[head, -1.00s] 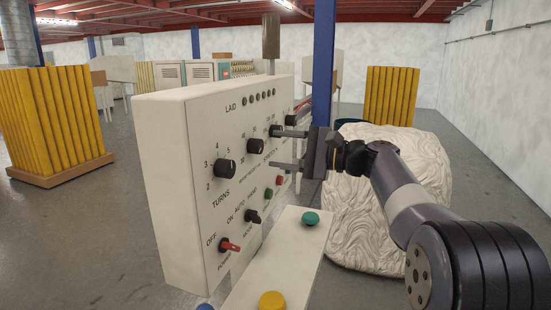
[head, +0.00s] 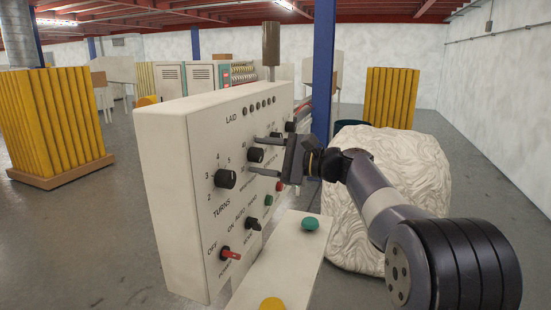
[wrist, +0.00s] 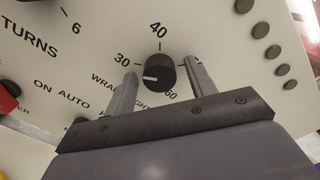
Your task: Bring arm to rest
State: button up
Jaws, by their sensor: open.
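My gripper (head: 262,154) is in front of the white control panel (head: 165,200), to the right of the TURNS knob. In the wrist view my gripper (wrist: 158,82) is open, with its two fingers on either side of the black wrap weight knob (wrist: 160,73). No contact between fingers and knob can be made out. That knob's white mark points left, below the 30. The TURNS knob (head: 225,179), the mode knob (head: 252,224) and the red power switch (head: 231,253) are on the panel's left part.
A white ledge with a green button (head: 310,224) and a yellow button (head: 272,304) juts out below the panel. A white wrapped bulk (head: 375,225) stands behind my arm. A blue post (head: 323,60) rises behind the panel. Yellow stacks (head: 55,125) stand at the left.

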jog(key=m+p, duration=0.4)
jog(key=m, duration=0.1)
jog(key=m+p, duration=0.2)
jog(key=shift+r+p, duration=0.25)
jog(key=shift+p, duration=0.1)
jog(key=m+p, duration=0.6)
jog(key=m, duration=0.1)
jog(key=shift+p, duration=0.4)
jog(key=v, duration=0.1)
jog(key=b+v, duration=0.1)
jog(key=v, duration=0.2)
jog(key=shift+f+b, duration=0.35)
jog(key=shift+b, duration=0.05)
jog(key=shift+s+d+r, duration=0.1)
jog(key=shift+s+d, duration=0.2)
jog(key=shift+d, duration=0.35)
